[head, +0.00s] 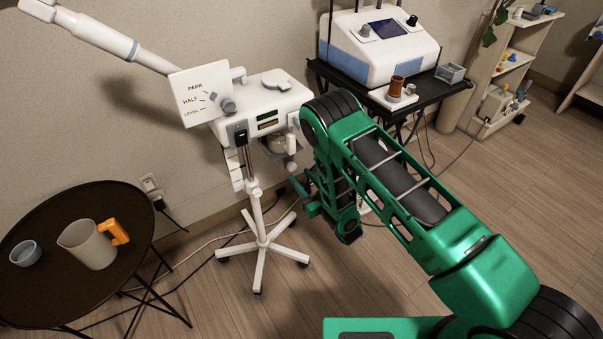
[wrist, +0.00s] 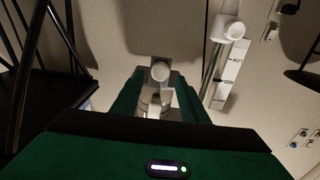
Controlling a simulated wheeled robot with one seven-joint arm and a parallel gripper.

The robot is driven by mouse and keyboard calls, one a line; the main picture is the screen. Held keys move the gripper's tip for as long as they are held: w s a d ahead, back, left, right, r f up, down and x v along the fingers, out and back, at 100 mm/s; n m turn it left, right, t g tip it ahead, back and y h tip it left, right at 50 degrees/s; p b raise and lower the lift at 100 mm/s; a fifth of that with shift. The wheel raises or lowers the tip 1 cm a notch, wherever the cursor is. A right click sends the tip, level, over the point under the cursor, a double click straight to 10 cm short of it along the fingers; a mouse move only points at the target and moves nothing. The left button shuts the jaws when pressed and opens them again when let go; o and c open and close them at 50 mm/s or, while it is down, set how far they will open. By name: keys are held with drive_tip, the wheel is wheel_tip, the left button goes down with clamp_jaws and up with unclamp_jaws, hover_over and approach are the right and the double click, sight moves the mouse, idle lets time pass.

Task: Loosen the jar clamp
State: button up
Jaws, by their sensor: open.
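A white machine (head: 262,105) stands on a wheeled pole in the head view. Under its right end a glass jar (head: 278,142) sits in a grey bracket, with a small pale knob (head: 291,165) below it, which looks like the clamp's knob. My gripper (head: 308,196) is just right of and below this knob, partly hidden by my arm. In the wrist view my open gripper (wrist: 158,92) has its green fingers on either side of a round white knob (wrist: 161,71) and a shiny metal piece (wrist: 152,104). I cannot tell whether the fingers touch them.
A lever sign (head: 200,95) reading PARK, HALF, LEVEL is on the machine's left. A dark round table (head: 120,215) with a pitcher (head: 88,245) and a bowl (head: 25,253) stands left. A black cart (head: 440,90) with a white device stands behind right. Cables cross the floor.

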sight(293, 168)
drive_tip(key=shift+x, duration=1.8)
drive_tip(key=shift+w+a, duration=0.15)
drive_tip(key=shift+a, duration=0.05)
